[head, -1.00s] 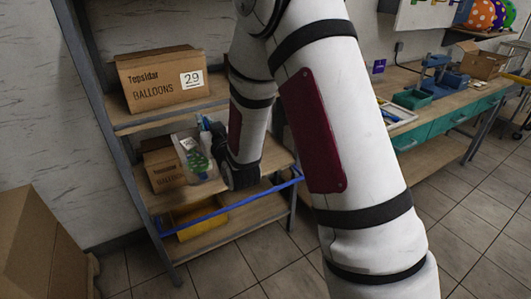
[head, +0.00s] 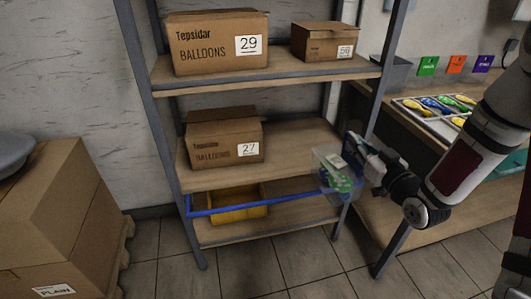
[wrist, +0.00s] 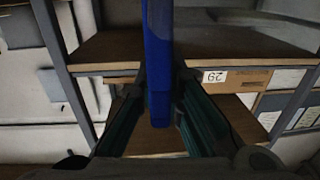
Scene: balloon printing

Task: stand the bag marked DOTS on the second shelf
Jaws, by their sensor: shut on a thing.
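A clear bag (head: 338,174) with green contents hangs from my gripper (head: 366,156) at the right front corner of the shelf unit, in front of its post. Its marking is too small to read. My gripper is shut on the bag's upper part. In the wrist view my gripper (wrist: 160,115) has a blue strip (wrist: 158,60) between its fingers; I cannot tell whether it belongs to the bag. The middle shelf (head: 295,150) bears a carton marked 27 (head: 222,140) on its left. Its right part is bare.
The top shelf holds a carton marked 29 (head: 215,45) and a smaller carton (head: 325,42). A blue bar (head: 270,199) crosses the front below the middle shelf, before a yellow bin (head: 240,210). A workbench stands right; a carton marked PLAIN (head: 45,250) stands left.

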